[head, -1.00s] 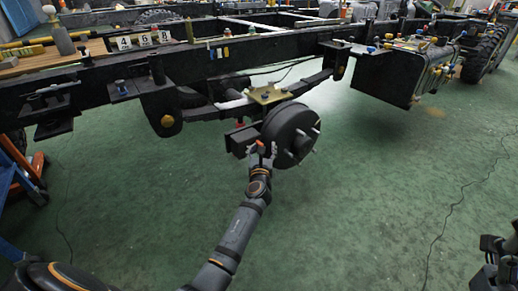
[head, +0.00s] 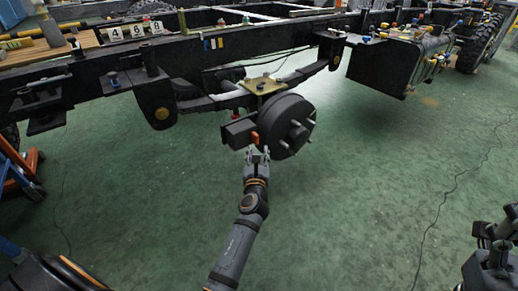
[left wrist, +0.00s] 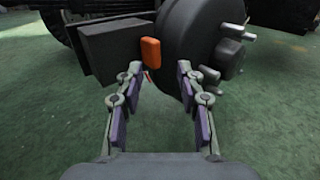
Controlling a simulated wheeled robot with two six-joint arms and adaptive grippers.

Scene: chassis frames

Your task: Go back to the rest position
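The round black drum (head: 288,124) with studs hangs under the chassis frame (head: 200,62). A dark box (head: 240,131) with an orange piece (left wrist: 151,53) sits beside it. A black tank box (head: 385,68) hangs at right. The green floor (head: 350,190) in front is clear.

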